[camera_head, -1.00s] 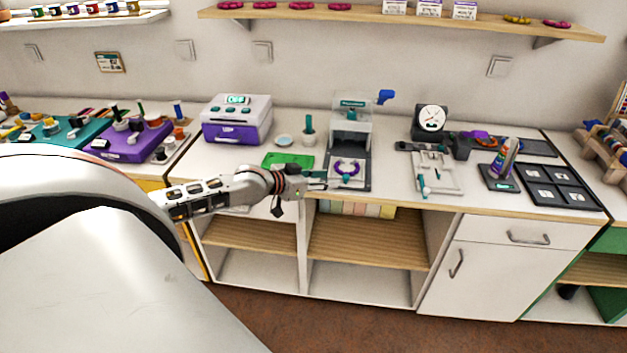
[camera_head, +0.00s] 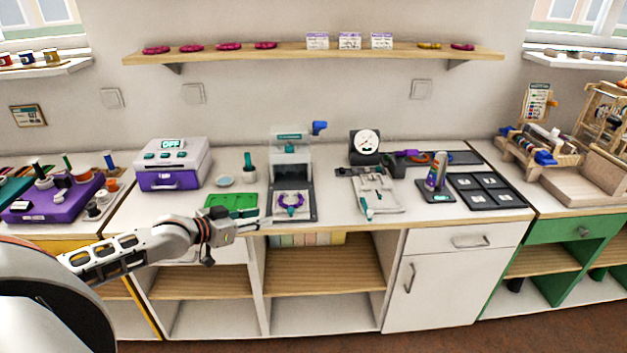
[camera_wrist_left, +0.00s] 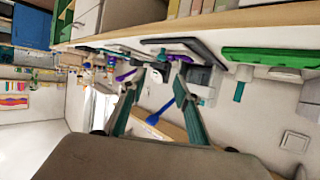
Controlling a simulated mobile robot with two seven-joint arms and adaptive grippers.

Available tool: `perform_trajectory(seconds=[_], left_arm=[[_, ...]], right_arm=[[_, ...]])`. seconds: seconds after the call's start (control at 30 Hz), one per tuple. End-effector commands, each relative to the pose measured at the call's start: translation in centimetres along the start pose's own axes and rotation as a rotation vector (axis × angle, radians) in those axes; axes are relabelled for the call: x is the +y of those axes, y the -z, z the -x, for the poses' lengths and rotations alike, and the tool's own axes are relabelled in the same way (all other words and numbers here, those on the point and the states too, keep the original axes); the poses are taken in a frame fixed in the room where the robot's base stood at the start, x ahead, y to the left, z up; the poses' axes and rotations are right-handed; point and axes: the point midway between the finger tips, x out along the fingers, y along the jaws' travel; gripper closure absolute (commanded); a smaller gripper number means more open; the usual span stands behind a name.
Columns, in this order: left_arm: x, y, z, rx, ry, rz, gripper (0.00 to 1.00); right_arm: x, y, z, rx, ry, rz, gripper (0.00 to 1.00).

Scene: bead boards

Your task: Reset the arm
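My left arm comes in from the lower left of the head view. My left gripper (camera_head: 262,224) is at the bench's front edge, just left of the press-like station with a purple ring (camera_head: 291,204) and in front of the green board (camera_head: 232,201). In the left wrist view, the fingers of my left gripper (camera_wrist_left: 158,82) stand apart with a clear gap and nothing held between them. That view is tilted sideways, with the bench along its top. My right gripper is in neither view.
The white bench holds a purple-and-white box (camera_head: 172,166), a dial gauge (camera_head: 365,146), a glue bottle (camera_head: 437,170) and a black tray (camera_head: 487,190). Open shelves (camera_head: 325,268) lie below the bench. A wall shelf (camera_head: 290,52) runs above.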

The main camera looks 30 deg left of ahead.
Motion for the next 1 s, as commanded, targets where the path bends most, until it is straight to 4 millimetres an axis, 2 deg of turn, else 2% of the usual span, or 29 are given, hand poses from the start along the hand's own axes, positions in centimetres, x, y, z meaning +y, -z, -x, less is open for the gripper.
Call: perform_trajectory(seconds=[0.17,0.27,0.37,0.5,0.7,0.8,0.9,1.0], left_arm=[[0.2,-0.3,0.0,-0.002,-0.002,0.001,0.68],[1.6,-2.2,-0.1,-0.014,-0.01,0.0,0.68],[4.8,-6.1,-0.2,-0.036,-0.027,-0.009,0.68],[11.4,-12.9,0.5,-0.074,-0.05,-0.034,0.68],[20.8,-20.1,2.9,-0.12,-0.058,-0.074,0.68],[24.9,-22.6,4.4,-0.143,-0.05,-0.094,0.68],[28.2,-24.0,5.6,-0.162,-0.039,-0.112,0.68],[30.3,-24.9,6.6,-0.179,-0.027,-0.126,0.68]], right_arm=[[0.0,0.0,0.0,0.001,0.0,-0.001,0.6],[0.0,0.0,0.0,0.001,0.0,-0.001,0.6],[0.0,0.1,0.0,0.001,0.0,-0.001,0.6],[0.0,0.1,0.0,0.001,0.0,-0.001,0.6],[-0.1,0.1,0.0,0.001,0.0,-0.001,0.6],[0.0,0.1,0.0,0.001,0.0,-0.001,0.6],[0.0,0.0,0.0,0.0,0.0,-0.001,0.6],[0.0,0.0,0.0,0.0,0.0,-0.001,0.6]])
